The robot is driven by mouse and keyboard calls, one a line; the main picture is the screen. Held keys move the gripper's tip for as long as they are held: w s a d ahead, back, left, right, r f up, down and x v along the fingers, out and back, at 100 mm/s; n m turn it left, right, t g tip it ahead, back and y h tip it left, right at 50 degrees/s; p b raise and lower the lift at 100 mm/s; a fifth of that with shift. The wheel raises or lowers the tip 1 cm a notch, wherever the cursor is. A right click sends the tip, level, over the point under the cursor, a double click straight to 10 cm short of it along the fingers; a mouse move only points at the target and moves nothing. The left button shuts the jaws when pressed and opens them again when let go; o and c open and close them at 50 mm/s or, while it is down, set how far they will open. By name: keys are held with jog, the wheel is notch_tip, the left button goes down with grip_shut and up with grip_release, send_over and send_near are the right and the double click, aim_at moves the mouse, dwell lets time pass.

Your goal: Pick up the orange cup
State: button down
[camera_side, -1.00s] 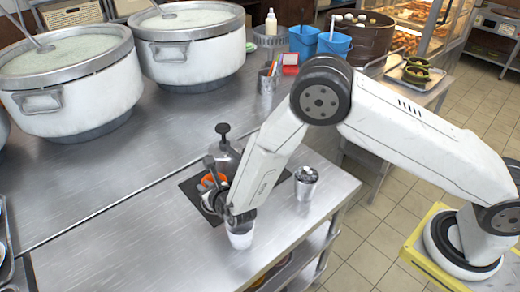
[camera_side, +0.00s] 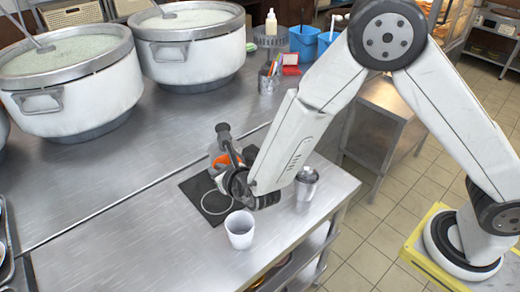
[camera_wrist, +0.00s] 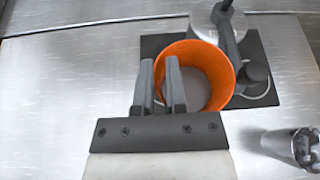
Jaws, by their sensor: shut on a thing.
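One finger is inside the rim and the other is outside. My gripper is shut on that wall. In the side view the orange cup (camera_side: 230,155) shows only in part behind my gripper (camera_side: 234,160). It appears held above the dark mat (camera_side: 196,186), where a thin white ring (camera_side: 216,212) is uncovered. The cup's underside and its clearance from the mat are hidden.
A white cup (camera_side: 240,230) stands in front of the mat, and a metal cup (camera_side: 307,184) stands to the right near the table edge. Large stockpots (camera_side: 65,85) stand at the back.

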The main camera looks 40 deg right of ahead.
jog(key=s+d+r, duration=0.2)
jog(key=s+r, duration=0.1)
jog(key=s, duration=0.5)
jog(key=shift+s+d+r, duration=0.15)
jog(key=shift+d+r, duration=0.25)
